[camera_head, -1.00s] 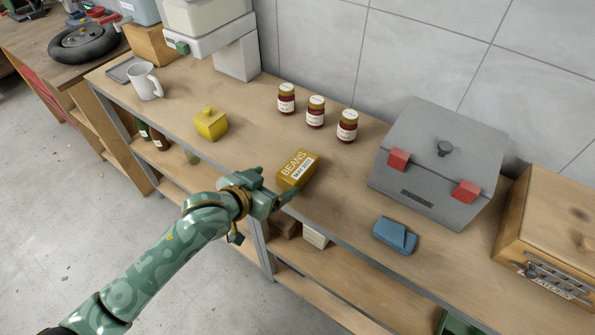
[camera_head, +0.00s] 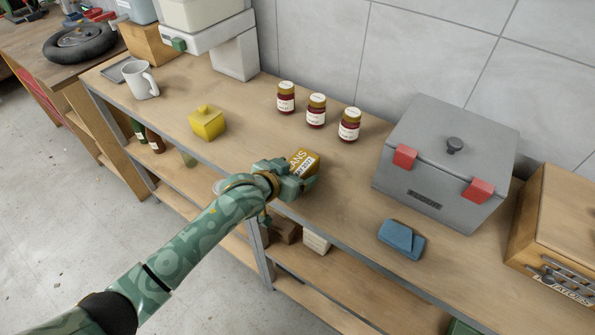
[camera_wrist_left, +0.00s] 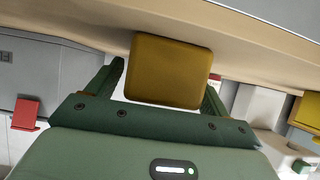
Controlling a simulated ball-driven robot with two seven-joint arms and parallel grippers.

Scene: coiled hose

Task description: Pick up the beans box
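The beans box (camera_head: 305,163) is a small mustard-yellow box with a white label, on the bench top near its front edge. My left gripper (camera_head: 300,178) is at the box in the head view and covers part of it. In the left wrist view the box (camera_wrist_left: 168,72) sits between the two fingers of the left gripper (camera_wrist_left: 165,85). Whether either finger touches the box is hard to tell. My right gripper is not in view.
Three jars (camera_head: 316,111) stand behind the box. A grey toolbox (camera_head: 440,165) and a blue sponge-like block (camera_head: 401,240) are to the right. The bench's front edge is close.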

